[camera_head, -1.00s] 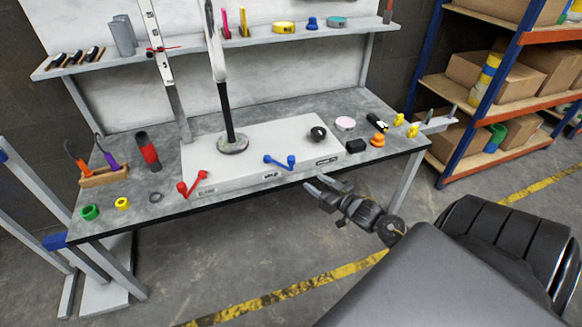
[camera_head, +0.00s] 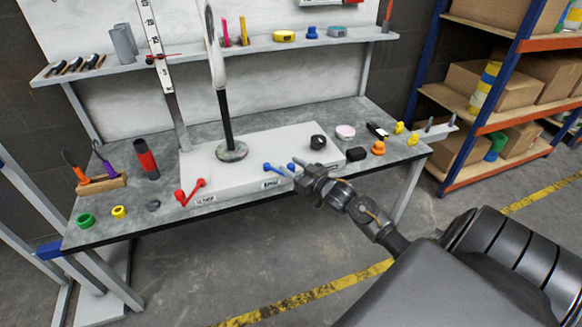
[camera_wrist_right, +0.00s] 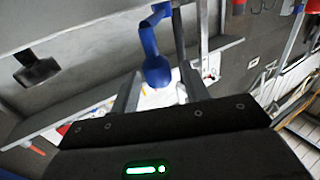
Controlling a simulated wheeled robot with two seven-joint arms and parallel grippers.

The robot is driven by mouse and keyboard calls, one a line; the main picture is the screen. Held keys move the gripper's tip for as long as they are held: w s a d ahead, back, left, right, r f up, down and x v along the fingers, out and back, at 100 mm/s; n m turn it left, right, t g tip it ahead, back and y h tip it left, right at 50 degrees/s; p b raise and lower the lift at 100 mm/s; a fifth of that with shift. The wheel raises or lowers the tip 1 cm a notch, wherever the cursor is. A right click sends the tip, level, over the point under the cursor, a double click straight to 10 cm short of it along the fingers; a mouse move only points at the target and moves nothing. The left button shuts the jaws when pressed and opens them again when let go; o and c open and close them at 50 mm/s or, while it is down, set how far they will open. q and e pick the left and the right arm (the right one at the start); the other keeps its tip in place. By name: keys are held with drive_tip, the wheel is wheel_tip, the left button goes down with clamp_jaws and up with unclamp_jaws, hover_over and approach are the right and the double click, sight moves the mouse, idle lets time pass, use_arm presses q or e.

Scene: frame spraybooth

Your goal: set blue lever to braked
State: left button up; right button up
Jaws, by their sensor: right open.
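The blue lever (camera_head: 279,170) is on the front edge of the light grey box (camera_head: 258,147) on the workbench. Its left end shows in the head view; its right end is partly hidden by my right gripper. My right gripper (camera_head: 295,165) is open at the right end of the lever. In the right wrist view the blue lever (camera_wrist_right: 150,45) reaches down between the two spread fingers, with its rounded end (camera_wrist_right: 157,71) between them. I cannot tell whether a finger touches it. The labels on the box front are too small to read surely. My left gripper is not in view.
A red lever (camera_head: 190,191) is left on the same box. A black knob (camera_head: 318,142) and a post (camera_head: 226,120) stand on the box. An orange piece (camera_head: 378,148) and a black block (camera_head: 356,154) lie to the right. The floor before the bench is clear.

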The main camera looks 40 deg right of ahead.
drive_tip(key=shift+w, duration=0.4)
clamp_jaws()
